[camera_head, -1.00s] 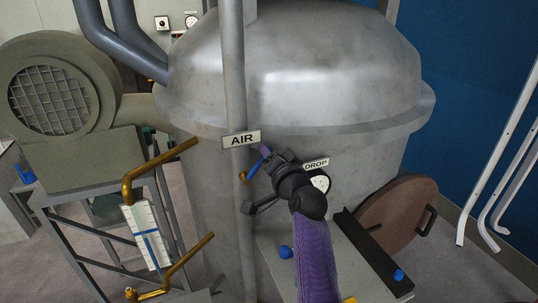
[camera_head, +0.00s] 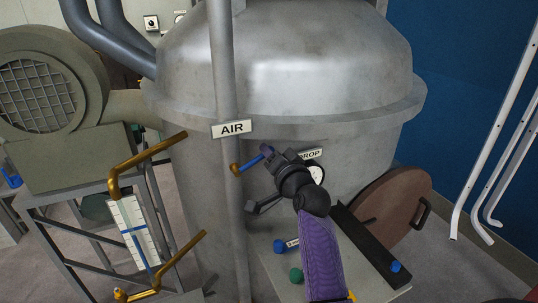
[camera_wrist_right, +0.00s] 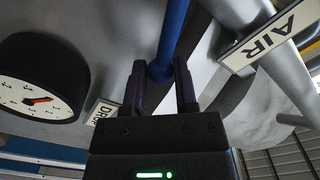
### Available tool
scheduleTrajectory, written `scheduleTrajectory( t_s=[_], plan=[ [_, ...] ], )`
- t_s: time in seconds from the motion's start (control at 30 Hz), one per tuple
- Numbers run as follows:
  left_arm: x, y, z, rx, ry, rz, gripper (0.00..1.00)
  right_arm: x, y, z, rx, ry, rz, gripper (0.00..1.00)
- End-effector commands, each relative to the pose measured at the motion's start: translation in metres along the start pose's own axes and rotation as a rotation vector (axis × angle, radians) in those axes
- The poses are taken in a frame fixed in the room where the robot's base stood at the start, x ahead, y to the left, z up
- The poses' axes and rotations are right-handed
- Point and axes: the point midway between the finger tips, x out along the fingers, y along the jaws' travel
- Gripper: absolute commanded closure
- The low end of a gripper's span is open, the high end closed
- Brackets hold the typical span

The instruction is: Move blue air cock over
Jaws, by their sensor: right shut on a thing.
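The blue air cock handle (camera_head: 251,162) sits on a brass fitting (camera_head: 235,169) on the grey vertical pipe, below the AIR sign (camera_head: 232,129). It slants up to the right from the fitting at a shallow angle. My right gripper (camera_head: 269,153) is shut on its outer end. In the right wrist view, the blue handle (camera_wrist_right: 172,40) runs down between the dark fingers (camera_wrist_right: 161,80) of this gripper. Its held end is partly hidden by the fingers. My left gripper is not in view.
A DROP sign (camera_head: 310,154) and a round gauge (camera_head: 317,173) are close behind my right gripper. The large metal vessel (camera_head: 290,70) fills the middle. Brass pipes (camera_head: 150,160) stand to the left, and a brown disc (camera_head: 403,207) leans at the right.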

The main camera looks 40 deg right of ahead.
Motion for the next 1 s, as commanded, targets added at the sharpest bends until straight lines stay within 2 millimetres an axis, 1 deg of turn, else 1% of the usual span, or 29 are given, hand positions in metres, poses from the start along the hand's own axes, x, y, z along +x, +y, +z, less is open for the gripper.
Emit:
scheduleTrajectory(
  t_s=[0.03, 0.1, 0.47, 0.83, 1.0],
  plan=[
    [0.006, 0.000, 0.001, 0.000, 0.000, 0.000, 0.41, 0.000, 0.006, 0.003, -0.002, -0.001, 0.002, 0.97],
    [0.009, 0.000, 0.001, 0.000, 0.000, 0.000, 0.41, 0.000, 0.010, 0.004, -0.002, -0.001, 0.002, 0.96],
    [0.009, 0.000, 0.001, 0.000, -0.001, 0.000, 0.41, 0.000, 0.011, 0.004, -0.001, -0.001, 0.001, 0.97],
    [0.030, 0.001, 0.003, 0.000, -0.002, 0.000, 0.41, 0.000, 0.031, 0.019, -0.001, -0.003, 0.002, 0.94],
    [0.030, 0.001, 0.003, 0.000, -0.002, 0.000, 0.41, 0.000, 0.032, 0.019, -0.001, -0.005, 0.003, 0.94]
  ],
)
